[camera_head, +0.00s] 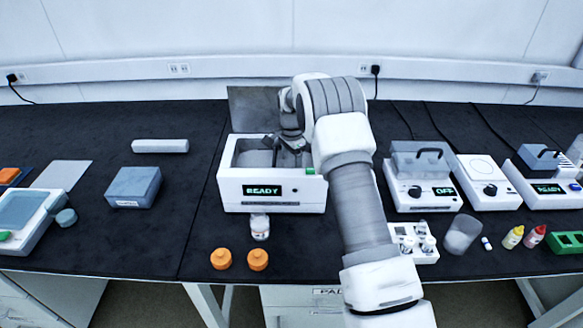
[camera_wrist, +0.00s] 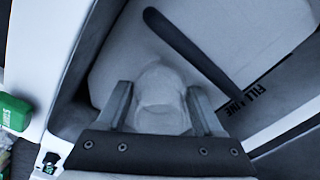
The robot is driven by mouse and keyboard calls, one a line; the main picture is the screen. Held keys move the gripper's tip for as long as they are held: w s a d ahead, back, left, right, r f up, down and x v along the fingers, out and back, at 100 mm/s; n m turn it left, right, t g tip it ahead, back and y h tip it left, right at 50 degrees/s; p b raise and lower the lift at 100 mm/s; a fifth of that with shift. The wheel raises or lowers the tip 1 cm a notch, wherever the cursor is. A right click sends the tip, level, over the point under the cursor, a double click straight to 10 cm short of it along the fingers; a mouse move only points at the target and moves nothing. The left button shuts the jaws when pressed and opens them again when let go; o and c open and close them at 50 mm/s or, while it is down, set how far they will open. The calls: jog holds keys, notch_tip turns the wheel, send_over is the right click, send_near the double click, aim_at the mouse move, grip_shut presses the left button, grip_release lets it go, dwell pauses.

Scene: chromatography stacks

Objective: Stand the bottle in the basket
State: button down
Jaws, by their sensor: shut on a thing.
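My gripper (camera_wrist: 158,108) is shut on a pale, whitish bottle (camera_wrist: 160,98), with one finger on each side of it. The bottle is inside or just over the open tank of the white bench unit (camera_head: 270,193) with a green READY display. In the head view, my gripper (camera_head: 277,146) is down at the tank opening, and my arm covers its right part; the held bottle cannot be made out there. In the wrist view, a dark bar (camera_wrist: 190,52), perhaps the basket's handle, crosses above a pale floor. I cannot tell whether the bottle touches the floor beneath.
The unit's lid (camera_head: 252,108) stands raised behind. A clear bottle (camera_head: 260,227) and two orange caps (camera_head: 221,259) (camera_head: 258,260) are in front. A blue-grey box (camera_head: 133,187) is to the left. A vial rack (camera_head: 412,240) and a beaker (camera_head: 462,235) are to the right.

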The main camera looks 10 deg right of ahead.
jog(key=shift+c, duration=0.2)
grip_release()
